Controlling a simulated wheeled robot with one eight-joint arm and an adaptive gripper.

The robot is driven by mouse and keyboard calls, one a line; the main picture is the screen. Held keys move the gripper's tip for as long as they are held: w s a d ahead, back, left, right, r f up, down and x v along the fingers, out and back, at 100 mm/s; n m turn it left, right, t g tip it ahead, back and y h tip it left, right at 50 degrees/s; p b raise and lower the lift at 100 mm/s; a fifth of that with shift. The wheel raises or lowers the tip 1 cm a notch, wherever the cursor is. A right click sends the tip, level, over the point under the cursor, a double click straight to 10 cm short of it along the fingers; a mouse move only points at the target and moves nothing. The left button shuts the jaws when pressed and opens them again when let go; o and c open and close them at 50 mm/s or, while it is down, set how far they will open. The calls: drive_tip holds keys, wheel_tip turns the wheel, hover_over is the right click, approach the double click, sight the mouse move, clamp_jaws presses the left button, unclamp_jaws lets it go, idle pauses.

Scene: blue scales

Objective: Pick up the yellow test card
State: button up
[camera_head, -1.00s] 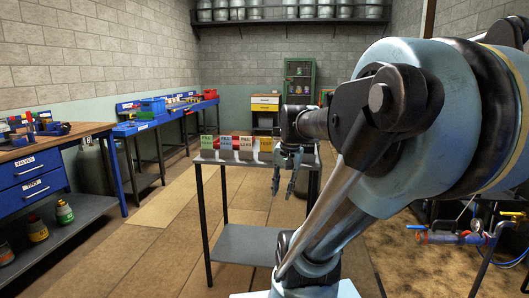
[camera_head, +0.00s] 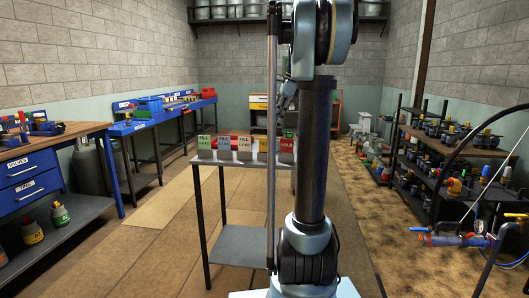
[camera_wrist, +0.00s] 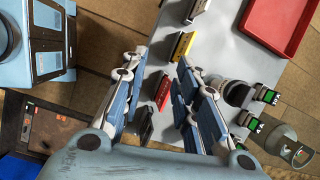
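The yellow test card (camera_head: 263,144) stands in a row of upright cards on the small grey table (camera_head: 240,160), partly hidden by my arm's rod. In the wrist view the yellow card (camera_wrist: 183,46) is seen from above, just beyond my fingertips and towards the right one. My gripper (camera_wrist: 158,62) is open, with its fingers wide apart and nothing held between them. A red card (camera_wrist: 162,92) shows between the fingers, below the yellow one. In the head view my gripper is hidden behind my arm.
Other cards in the row include a green one (camera_head: 204,142) and a red one (camera_head: 287,145). In the wrist view, a dark card (camera_wrist: 197,10) stands above the yellow one. A red tray (camera_wrist: 283,22) and several grey devices with green displays (camera_wrist: 267,94) lie to the right.

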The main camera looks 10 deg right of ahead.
drive_tip(key=w+d+r+m, duration=0.1)
drive_tip(key=w+m, duration=0.1)
drive_tip(key=w, duration=0.3)
approach(261, 152)
drive_tip(key=shift+y, duration=0.3)
drive_tip(key=shift+w+d+x, duration=0.1)
drive_tip(key=shift+d+x, duration=0.05)
drive_tip(key=shift+x, duration=0.75)
drive_tip(key=shift+w+d+x, duration=0.1)
drive_tip(key=shift+w+x, duration=0.05)
drive_tip(key=shift+x, duration=0.8)
drive_tip(key=shift+w+d+x, duration=0.1)
drive_tip(key=shift+d+x, duration=0.05)
drive_tip(key=shift+x, duration=0.75)
drive_tip(key=shift+f, duration=0.1)
drive_tip(key=shift+c, duration=0.5)
clamp_jaws()
